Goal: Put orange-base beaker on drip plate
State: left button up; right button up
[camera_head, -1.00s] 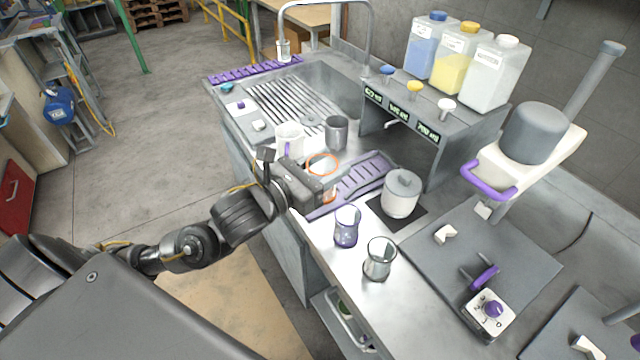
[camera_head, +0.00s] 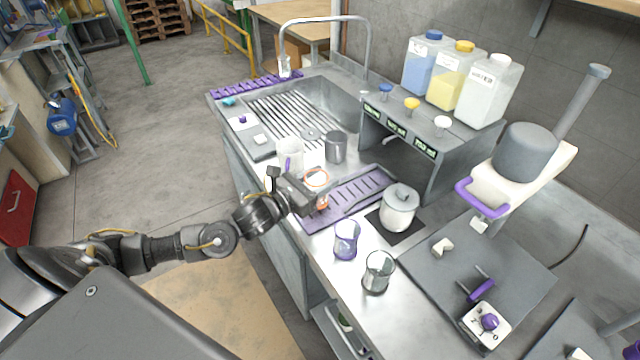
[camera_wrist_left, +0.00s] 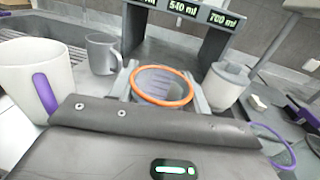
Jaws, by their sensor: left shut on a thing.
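My left gripper (camera_head: 311,194) is shut on the orange-base beaker (camera_head: 317,179), a clear upright glass with an orange rim and an orange base. In the left wrist view the beaker's orange rim (camera_wrist_left: 160,86) shows between the fingers; its base is hidden there. The drip plate (camera_head: 371,189) is a purple slotted tray on the counter in front of the dispenser. The beaker is at the plate's left end; I cannot tell whether its base touches the plate. My right gripper is not in view.
A white mug (camera_head: 290,152) and a grey mug (camera_head: 336,147) stand close behind the gripper. A lidded white pot (camera_head: 398,208), a purple-base beaker (camera_head: 346,240) and a dark-base beaker (camera_head: 378,272) stand nearby. The dispenser (camera_head: 425,132) rises behind the plate.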

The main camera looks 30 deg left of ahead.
pick_arm(q)
notch_tip(320, 180, down, 2)
jog(key=shift+p, duration=0.3)
jog(key=shift+s+f, duration=0.1)
jog(key=shift+f, duration=0.05)
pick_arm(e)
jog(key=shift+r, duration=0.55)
pick_arm(q)
jog(key=shift+f, duration=0.1)
jog(key=shift+f, duration=0.15)
jog(key=o, duration=1.3)
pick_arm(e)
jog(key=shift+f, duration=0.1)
